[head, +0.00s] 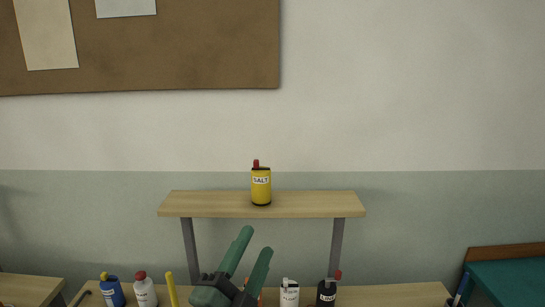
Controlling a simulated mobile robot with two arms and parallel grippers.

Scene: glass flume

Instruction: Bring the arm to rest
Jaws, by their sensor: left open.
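My left gripper (256,241) is green and reaches up from the bottom edge of the head view, left of centre. Its two fingers are spread apart with nothing between them. Its tips are in front of the space below the raised wooden shelf (215,206). My right gripper is not in view.
A yellow can labelled SALT (261,188) stands upright on the shelf. On the bench (400,294) below are a blue bottle (112,292), a white bottle (146,294), a yellow stick (172,288), a white container (289,296) and a black one (326,294). A teal surface (510,280) is at right.

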